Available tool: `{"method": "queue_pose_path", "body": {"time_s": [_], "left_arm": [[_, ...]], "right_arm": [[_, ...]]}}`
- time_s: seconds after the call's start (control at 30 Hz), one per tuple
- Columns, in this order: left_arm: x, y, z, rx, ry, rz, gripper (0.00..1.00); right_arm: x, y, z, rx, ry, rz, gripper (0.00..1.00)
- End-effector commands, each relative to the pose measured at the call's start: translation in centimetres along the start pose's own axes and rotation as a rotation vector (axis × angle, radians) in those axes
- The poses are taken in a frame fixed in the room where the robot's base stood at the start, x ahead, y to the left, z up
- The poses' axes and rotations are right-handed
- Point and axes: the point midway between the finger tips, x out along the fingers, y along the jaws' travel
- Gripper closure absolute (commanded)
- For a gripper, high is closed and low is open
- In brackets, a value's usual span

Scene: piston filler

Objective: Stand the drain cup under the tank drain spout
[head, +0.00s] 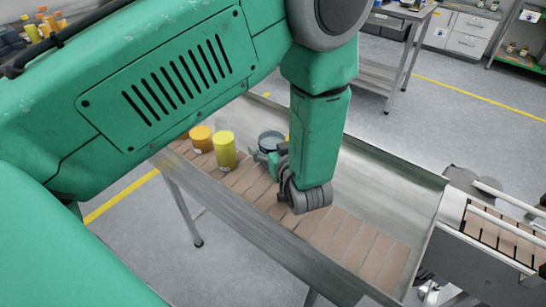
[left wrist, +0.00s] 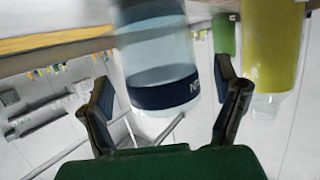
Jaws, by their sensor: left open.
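A clear bluish cup with a dark band, which looks like the drain cup (head: 270,139), stands on the brown slatted conveyor beside the yellow bottle. My left gripper (head: 268,158) is at its near side, and the arm hides part of it. In the left wrist view the cup (left wrist: 160,65) lies between the two spread fingers of the left gripper (left wrist: 168,98), with gaps on both sides. The gripper is open and holds nothing. I cannot make out the tank drain spout. My right gripper is not in view.
A yellow bottle (head: 225,150) and an orange one (head: 201,138) stand left of the cup; the yellow one also shows in the left wrist view (left wrist: 270,45). Metal rails (head: 385,185) flank the conveyor (head: 350,245). Its right stretch is clear. A machine (head: 490,235) adjoins its right end.

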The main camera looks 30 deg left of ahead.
Motion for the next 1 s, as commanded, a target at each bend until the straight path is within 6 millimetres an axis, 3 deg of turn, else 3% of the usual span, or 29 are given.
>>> {"method": "queue_pose_path", "body": {"time_s": [0.07,0.27,0.33,0.43,0.47,0.53,0.57,0.8,1.0], "left_arm": [[0.9,0.0,0.1,-0.002,0.001,-0.001,0.17],[1.0,0.0,-0.1,-0.001,0.001,0.000,0.17],[1.0,0.0,-0.1,-0.001,0.001,0.000,0.35],[1.0,0.0,-0.1,0.000,0.001,0.000,0.70],[1.0,0.0,-0.1,0.000,0.001,0.000,0.73],[1.0,0.0,-0.1,0.000,0.001,0.000,0.73],[1.0,0.0,-0.1,0.000,0.001,0.000,0.77],[0.9,0.0,-0.3,0.000,0.001,0.000,0.78],[0.3,0.0,-2.4,-0.003,0.003,0.001,0.78]], "right_arm": [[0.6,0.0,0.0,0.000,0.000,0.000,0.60],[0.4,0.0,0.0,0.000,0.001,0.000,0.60],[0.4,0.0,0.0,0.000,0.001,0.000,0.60],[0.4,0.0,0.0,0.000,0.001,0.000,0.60],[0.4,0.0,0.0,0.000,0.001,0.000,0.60],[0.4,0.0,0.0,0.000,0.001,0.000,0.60],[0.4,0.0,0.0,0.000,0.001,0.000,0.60],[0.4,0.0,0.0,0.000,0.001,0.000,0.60],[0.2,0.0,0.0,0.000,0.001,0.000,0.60]]}}
